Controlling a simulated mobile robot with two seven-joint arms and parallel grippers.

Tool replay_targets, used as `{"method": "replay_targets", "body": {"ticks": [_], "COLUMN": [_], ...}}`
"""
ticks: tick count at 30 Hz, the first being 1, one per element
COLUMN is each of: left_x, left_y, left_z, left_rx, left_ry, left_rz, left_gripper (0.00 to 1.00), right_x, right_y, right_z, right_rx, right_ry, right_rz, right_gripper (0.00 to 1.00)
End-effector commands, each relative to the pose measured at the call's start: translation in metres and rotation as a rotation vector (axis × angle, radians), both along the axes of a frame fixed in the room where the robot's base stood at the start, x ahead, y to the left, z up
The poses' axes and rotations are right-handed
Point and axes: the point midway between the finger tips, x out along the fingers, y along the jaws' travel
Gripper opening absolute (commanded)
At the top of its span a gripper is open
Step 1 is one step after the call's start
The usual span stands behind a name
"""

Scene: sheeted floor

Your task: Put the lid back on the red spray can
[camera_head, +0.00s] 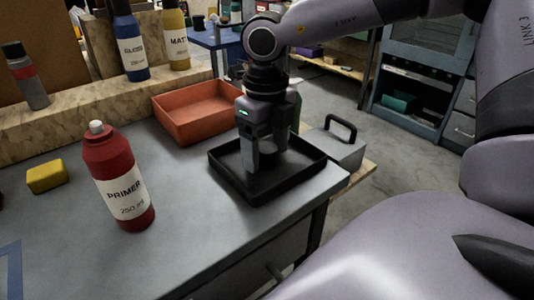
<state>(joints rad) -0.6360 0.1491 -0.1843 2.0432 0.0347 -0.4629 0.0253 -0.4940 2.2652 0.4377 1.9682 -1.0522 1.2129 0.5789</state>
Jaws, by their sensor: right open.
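The red spray can (118,184), labelled PRIMER, stands upright on the grey worktop at the left, with its white nozzle (96,127) bare on top. My right gripper (267,160) points down into the black tray (289,186), right of the can, with its fingers apart. A dark, roundish shape shows between and behind the fingers. It is partly hidden, and I cannot tell for sure whether it is the lid or whether the fingers touch it. My left gripper is not in view.
An orange-red bin (194,122) sits behind the tray. A yellow block (47,177) lies left of the can. A blue bottle (131,52), a yellow bottle (176,48) and a grey can (28,84) stand on the back ledge. The worktop between can and tray is clear.

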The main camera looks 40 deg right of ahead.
Motion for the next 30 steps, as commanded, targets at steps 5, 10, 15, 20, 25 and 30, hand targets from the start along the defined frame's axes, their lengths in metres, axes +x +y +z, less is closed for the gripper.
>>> {"method": "replay_targets", "body": {"ticks": [5, 10, 15, 20, 25, 30], "left_x": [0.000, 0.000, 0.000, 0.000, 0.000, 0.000], "left_y": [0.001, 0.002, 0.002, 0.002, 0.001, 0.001], "left_z": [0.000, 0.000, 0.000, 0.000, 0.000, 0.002], "left_rx": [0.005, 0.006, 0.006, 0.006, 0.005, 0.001], "left_ry": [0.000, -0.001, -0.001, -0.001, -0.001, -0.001], "left_rz": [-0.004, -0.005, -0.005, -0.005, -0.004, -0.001], "left_gripper": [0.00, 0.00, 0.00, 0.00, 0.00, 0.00], "right_x": [0.000, 0.000, 0.000, 0.000, 0.000, 0.001], "right_y": [0.000, 0.000, 0.000, 0.000, 0.000, 0.000], "right_z": [-0.001, -0.001, -0.001, -0.001, 0.000, 0.009], "right_rx": [0.000, 0.000, 0.000, 0.000, 0.000, -0.001], "right_ry": [-0.001, -0.001, -0.001, -0.001, -0.001, -0.003], "right_rz": [0.000, 0.000, 0.000, 0.000, 0.000, -0.001], "right_gripper": [0.70, 0.70, 0.18, 0.12, 0.12, 0.12]}}
